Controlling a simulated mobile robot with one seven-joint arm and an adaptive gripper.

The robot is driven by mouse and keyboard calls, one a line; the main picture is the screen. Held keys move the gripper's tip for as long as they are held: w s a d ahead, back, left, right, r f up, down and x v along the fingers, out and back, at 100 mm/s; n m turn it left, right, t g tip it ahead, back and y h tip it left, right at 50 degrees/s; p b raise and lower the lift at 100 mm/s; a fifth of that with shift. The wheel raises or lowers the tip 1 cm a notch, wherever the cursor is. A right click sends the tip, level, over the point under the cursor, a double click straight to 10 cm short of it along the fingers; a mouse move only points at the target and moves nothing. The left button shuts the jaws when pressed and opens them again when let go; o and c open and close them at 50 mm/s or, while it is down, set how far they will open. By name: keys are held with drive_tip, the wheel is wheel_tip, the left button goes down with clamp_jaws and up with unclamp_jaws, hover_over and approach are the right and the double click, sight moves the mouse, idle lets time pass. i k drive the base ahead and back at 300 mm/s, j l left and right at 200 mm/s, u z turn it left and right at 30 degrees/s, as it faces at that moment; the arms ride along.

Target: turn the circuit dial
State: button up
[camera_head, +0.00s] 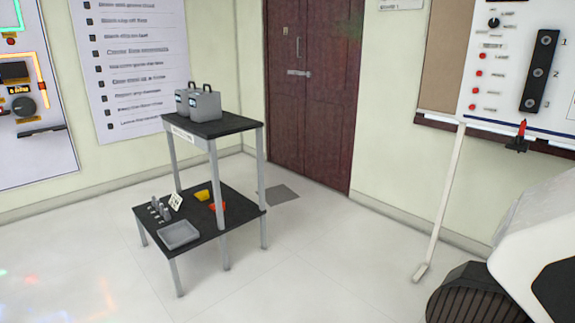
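Two wall panels carry dials, and I cannot tell which one is the circuit dial. The left panel (45,165), cut off by the picture's left edge, has a large round black dial (24,106) below a small display and beside coloured glowing tubes. The right panel (480,45), cut off at the top and right, has a small black knob (493,23) above a column of red buttons (482,57). A black plate with numbered round sockets (541,70) is beside them. My gripper is not in view.
A two-level table (237,124) stands mid-room, with grey cases (204,106) on top and a grey tray (179,235) and small parts below. A brown door (313,85) is behind. The front floor is clear.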

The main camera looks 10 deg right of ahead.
sight(494, 23)
drive_tip(key=i+j+u, duration=0.45)
drive_tip(key=i, duration=0.25)
drive_tip(key=i+j+u, duration=0.25)
drive_tip(key=i, duration=0.15)
drive_tip(key=i+l+z, duration=0.1)
drive_tip(key=i+z, duration=0.55)
drive_tip(key=z, duration=0.15)
drive_tip(key=i+j+z, duration=0.1)
drive_tip(key=i+z, duration=0.5)
drive_tip(key=z, duration=0.25)
drive_tip(key=i+z, duration=0.25)
drive_tip(key=z, duration=0.2)
drive_tip(key=i+j+z, duration=0.15)
drive_tip(key=z, duration=0.35)
drive_tip(key=i+j+z, duration=0.15)
drive_tip(key=z, duration=0.25)
drive_tip(key=i+j+z, duration=0.25)
drive_tip(key=z, duration=0.15)
drive_tip(key=i+j+z, duration=0.6)
drive_tip(key=j+z, duration=0.25)
drive_tip(key=j, duration=0.15)
drive_tip(key=j+z, duration=0.2)
drive_tip(key=j, duration=0.15)
drive_tip(key=i, duration=0.05)
